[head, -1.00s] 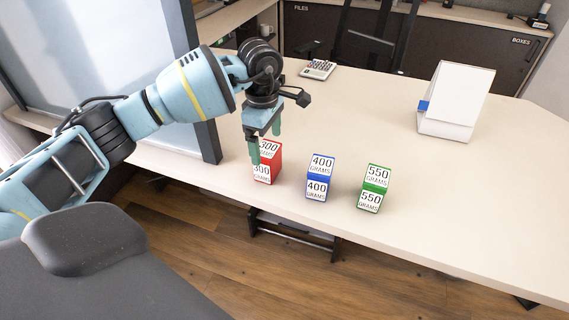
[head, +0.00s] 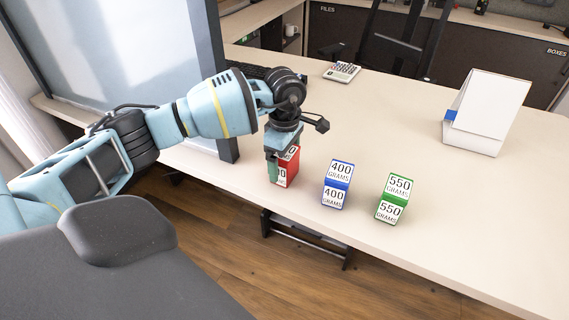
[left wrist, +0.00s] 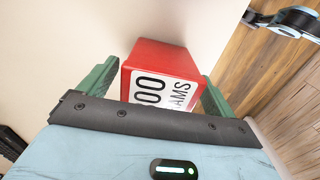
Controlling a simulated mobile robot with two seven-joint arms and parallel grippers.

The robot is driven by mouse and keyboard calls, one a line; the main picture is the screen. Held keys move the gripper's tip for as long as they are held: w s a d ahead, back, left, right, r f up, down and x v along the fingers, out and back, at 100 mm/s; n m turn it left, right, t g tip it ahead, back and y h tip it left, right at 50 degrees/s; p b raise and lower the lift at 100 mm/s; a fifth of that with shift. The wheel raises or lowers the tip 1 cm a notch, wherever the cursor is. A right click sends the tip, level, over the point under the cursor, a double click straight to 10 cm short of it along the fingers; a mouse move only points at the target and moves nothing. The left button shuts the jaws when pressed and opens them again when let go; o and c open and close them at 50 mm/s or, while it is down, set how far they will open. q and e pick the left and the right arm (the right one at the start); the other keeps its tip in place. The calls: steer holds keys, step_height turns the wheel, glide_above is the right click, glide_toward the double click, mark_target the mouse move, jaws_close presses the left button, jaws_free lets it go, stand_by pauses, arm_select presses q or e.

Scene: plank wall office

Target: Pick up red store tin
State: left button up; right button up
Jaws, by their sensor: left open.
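The red store tin (head: 291,172) stands on the desk near its front edge, the leftmost of three labelled tins. My left gripper (head: 284,165) is lowered over it and hides part of its top and label. In the left wrist view the red tin (left wrist: 160,75) lies between the two green fingers of the left gripper (left wrist: 155,90), one on each side. The fingers are open; I cannot tell whether either touches the tin. My right gripper is not in view.
A blue 400 grams tin (head: 336,184) and a green 550 grams tin (head: 394,198) stand to the right on the desk (head: 400,130). A white flip stand (head: 487,112) and a calculator (head: 342,72) are farther back. A screen panel (head: 130,60) stands at left.

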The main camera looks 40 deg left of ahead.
arm_select(q)
steer(key=shift+f, duration=1.35)
steer(key=shift+c, duration=0.3)
steer(key=c, duration=1.2)
